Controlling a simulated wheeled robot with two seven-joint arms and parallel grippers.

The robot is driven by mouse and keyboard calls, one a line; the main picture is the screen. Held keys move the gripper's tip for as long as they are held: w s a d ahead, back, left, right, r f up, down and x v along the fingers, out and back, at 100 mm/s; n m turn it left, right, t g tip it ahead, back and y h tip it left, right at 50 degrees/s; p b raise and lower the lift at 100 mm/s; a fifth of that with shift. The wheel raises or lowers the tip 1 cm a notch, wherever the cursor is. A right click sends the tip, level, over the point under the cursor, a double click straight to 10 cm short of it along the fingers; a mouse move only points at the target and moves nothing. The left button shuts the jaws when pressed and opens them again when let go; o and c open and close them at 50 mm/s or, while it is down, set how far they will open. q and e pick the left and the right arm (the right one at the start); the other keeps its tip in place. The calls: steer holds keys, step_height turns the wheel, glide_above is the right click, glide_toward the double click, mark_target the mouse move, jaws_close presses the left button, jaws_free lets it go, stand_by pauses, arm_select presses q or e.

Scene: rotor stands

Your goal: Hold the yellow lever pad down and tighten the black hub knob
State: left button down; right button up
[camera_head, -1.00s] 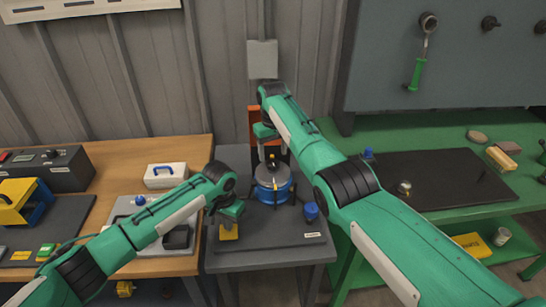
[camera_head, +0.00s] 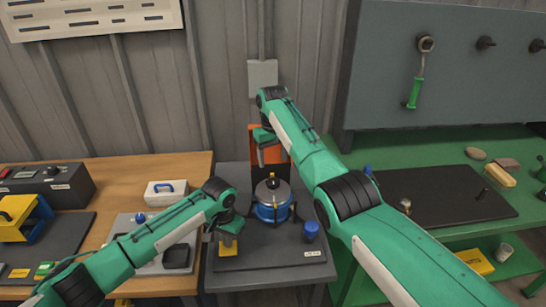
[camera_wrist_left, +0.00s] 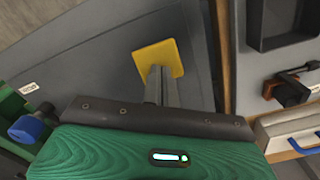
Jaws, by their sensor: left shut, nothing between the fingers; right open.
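The yellow lever pad (camera_head: 229,250) is a small square plate at the front left of the dark stand; the left wrist view also shows it (camera_wrist_left: 170,52). My left gripper (camera_head: 228,241) is shut and empty, with its fingertips at the pad from above. The left wrist view shows the fingers (camera_wrist_left: 157,72) overlapping the pad, but I cannot tell whether they press on it. The black hub knob (camera_head: 272,178) sits on top of the blue and grey rotor (camera_head: 268,212). My right gripper (camera_head: 263,157) is open, above and behind the knob, apart from it.
An orange upright (camera_head: 268,140) stands behind the rotor. A blue knob (camera_head: 310,230) stands at the stand's right. A wooden bench (camera_head: 110,175) is on the left and a green bench (camera_head: 400,155) on the right. My right arm reaches over the stand's right side.

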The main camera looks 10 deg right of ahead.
step_height(320, 180, up, 8)
steer(key=p, duration=0.7)
steer(key=shift+f, duration=0.1)
